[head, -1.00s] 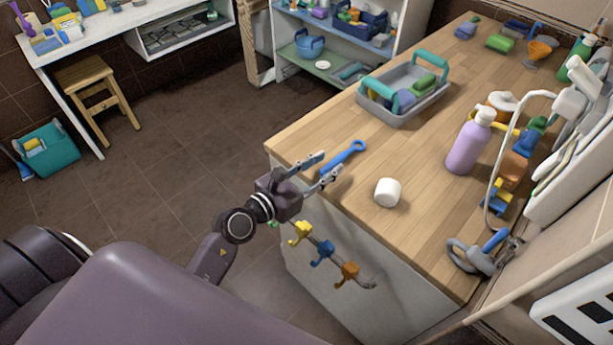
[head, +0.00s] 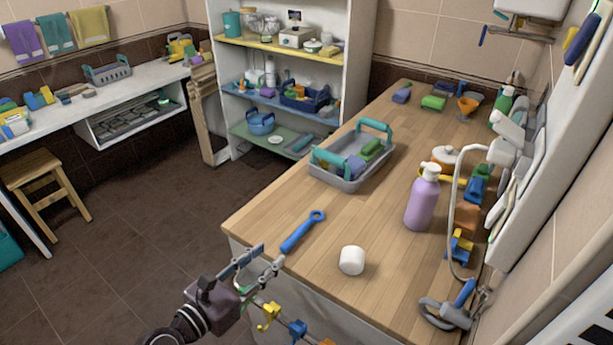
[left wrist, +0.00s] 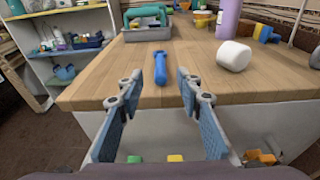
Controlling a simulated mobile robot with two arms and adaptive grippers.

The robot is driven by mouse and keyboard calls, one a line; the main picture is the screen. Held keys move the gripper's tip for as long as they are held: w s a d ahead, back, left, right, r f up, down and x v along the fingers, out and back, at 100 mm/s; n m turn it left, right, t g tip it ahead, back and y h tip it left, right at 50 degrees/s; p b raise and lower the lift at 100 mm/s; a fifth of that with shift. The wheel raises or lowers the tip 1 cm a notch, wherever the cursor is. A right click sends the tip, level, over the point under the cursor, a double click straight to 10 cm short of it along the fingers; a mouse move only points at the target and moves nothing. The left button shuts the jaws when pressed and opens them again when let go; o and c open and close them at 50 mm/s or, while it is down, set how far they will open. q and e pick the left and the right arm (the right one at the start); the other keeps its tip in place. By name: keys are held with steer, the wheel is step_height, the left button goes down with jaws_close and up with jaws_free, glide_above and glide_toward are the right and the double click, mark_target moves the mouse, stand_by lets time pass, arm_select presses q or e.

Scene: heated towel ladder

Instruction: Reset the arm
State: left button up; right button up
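My left gripper (head: 262,264) is at the near left edge of the wooden counter (head: 313,285) in the head view. In the left wrist view its two blue-padded fingers (left wrist: 158,108) stand apart with nothing between them. A blue wrench-like tool (head: 302,231) lies on the counter just beyond the fingertips; it also shows in the left wrist view (left wrist: 160,68). A white rounded block (head: 351,260) lies to its right. My right gripper is in neither view.
A grey caddy with teal handles (head: 345,183) and a purple bottle (head: 422,200) stand farther back on the counter. Coloured hooks (head: 268,315) line its front. A shelf unit (head: 222,95) stands behind. A wooden stool (head: 45,190) is at left, with open floor between.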

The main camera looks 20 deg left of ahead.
arm_select(q)
step_height(320, 180, up, 8)
steer(key=a+n+t+y, duration=0.3)
steer(key=n+t, duration=0.1)
steer(key=n, duration=0.4)
steer(key=s+a+f+n+g+y, duration=0.15)
steer(key=a+n+y, duration=0.35)
steer(key=n, duration=0.5)
steer(key=s+a+f+n+g+y, duration=0.1)
steer(key=a+n+g+y, duration=0.1)
steer(key=a+n+y, duration=0.55)
steer(key=s+d+f+n+g+h, duration=0.3)
steer(key=s+d+f+n+g, duration=0.15)
steer(key=f, duration=0.35)
steer(key=s+d+f+n+g+h, duration=0.3)
steer(key=s+f+n+g+h, duration=0.15)
steer(key=f+n, duration=0.2)
steer(key=s+d+f+n+g+h, duration=0.25)
steer(key=s+d+f, duration=0.25)
steer(key=s+d, duration=0.4)
step_height(320, 180, down, 26)
steer(key=s+m+g, duration=0.1)
steer(key=s+g, duration=0.1)
steer(key=s+a+f+g, duration=0.1)
steer(key=s+a+f, duration=0.2)
steer(key=s+f, duration=1.3)
steer(key=shift+s+a, duration=0.15)
steer(key=shift+s, duration=0.25)
